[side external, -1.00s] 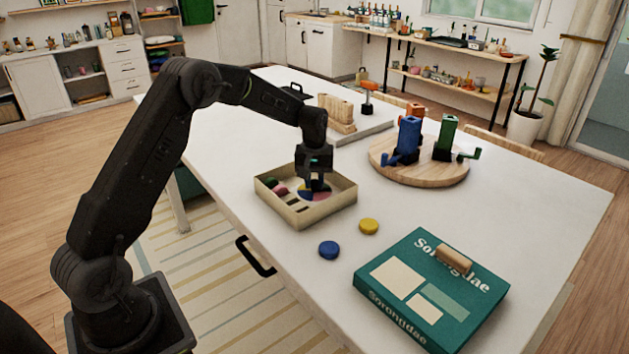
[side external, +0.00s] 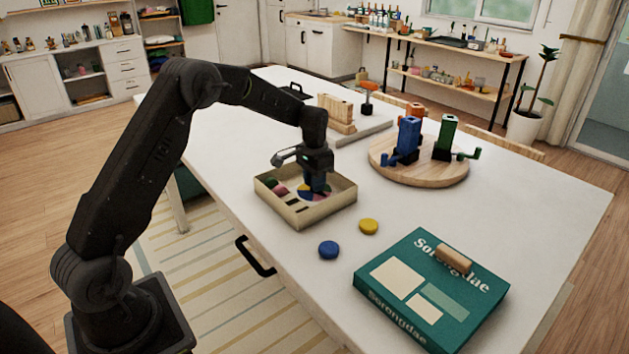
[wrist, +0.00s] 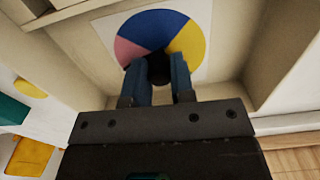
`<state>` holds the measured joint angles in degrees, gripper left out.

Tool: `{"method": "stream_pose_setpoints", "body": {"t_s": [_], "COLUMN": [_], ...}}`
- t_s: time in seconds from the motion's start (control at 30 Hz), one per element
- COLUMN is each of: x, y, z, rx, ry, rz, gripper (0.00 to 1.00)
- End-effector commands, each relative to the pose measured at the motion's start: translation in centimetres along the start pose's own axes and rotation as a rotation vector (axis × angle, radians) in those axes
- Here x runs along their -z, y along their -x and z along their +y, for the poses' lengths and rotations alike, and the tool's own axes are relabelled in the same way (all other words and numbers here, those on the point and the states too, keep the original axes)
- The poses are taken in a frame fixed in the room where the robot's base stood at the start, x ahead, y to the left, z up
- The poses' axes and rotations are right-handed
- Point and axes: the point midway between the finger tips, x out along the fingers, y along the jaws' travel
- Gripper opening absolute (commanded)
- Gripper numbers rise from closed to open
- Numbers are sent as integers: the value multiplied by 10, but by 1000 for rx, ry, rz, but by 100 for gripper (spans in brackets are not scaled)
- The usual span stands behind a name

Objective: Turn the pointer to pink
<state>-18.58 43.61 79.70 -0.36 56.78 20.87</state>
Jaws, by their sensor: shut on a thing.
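The spinner dial (wrist: 150,24) lies flat inside an open tan box (side external: 325,218). In the wrist view it shows blue, yellow and pink sectors around a dark round hub (wrist: 158,66). My gripper (wrist: 160,82) reaches down into the box, its two blue fingers shut on the dark knob at the dial's centre. The gripper (side external: 315,188) also shows in the side view, over the right part of the box. The pointer's tip is hidden, so I cannot tell which colour it faces.
Green and pink pieces lie in the box's left part. A blue disc (side external: 329,250) and a yellow disc (side external: 369,227) lie on the white table before it. A teal game box (side external: 410,290) is front right.

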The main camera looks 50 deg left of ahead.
Motion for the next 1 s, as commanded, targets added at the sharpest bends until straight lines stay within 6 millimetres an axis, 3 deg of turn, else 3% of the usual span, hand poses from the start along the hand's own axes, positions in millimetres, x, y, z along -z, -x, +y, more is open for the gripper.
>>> {"method": "stream_pose_setpoints", "body": {"t_s": [0.3,0.83,0.87,1.0], "x": [0,0,0,0], "y": [0,0,0,0], "z": [0,0,0,0], "rx": [0,0,0,0], "ry": [-115,-136,-136,-136], "rz": [-1,-1,-1,-1], "gripper": [0,0,25,38]}}
